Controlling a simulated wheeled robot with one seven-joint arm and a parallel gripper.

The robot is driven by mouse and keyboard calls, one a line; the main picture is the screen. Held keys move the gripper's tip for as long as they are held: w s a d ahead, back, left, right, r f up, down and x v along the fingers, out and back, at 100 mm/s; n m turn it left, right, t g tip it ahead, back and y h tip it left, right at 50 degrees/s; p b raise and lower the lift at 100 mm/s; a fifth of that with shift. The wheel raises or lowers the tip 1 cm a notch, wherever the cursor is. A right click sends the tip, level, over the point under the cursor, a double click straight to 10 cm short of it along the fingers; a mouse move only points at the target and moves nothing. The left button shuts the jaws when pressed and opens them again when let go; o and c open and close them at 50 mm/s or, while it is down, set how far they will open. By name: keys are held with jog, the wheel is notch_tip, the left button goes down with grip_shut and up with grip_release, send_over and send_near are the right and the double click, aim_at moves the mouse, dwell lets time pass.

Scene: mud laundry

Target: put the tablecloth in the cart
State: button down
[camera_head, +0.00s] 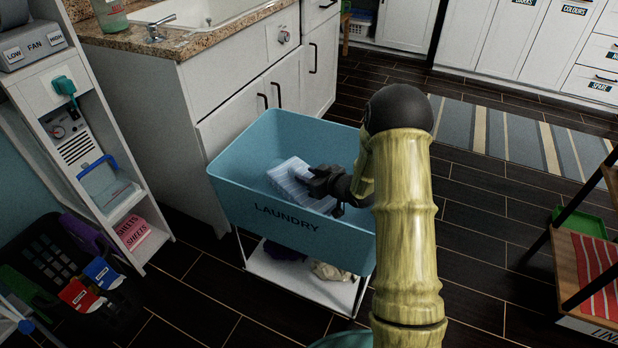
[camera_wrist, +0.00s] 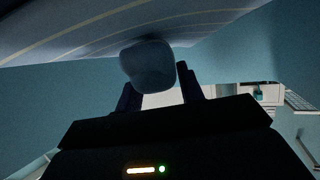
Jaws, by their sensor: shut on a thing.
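The tablecloth (camera_head: 288,172) is a folded, pale blue-and-white striped bundle inside the blue cart (camera_head: 285,223) marked LAUNDRY. My gripper (camera_head: 322,184) reaches into the cart from the right and is shut on the tablecloth's right side. In the wrist view, a rounded grey-blue bulge of the tablecloth (camera_wrist: 147,68) sits between my fingers (camera_wrist: 160,92), and striped cloth spreads across the top. The cart's blue walls surround it there. I cannot tell whether the cloth touches the cart's bottom. My arm hides the cart's right part.
A white cabinet with a sink (camera_head: 210,12) stands behind the cart. A white shelf unit (camera_head: 120,205) and a black basket (camera_head: 50,262) are at left. A wooden rack (camera_head: 568,262) is at right. A striped rug (camera_head: 500,137) lies on the dark floor beyond.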

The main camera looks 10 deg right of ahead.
jog(key=shift+r, duration=0.1)
jog(key=shift+f, duration=0.3)
jog(key=shift+w+f+b, duration=0.1)
jog(key=shift+f+b, duration=0.2)
jog(key=c, duration=0.9)
grip_release()
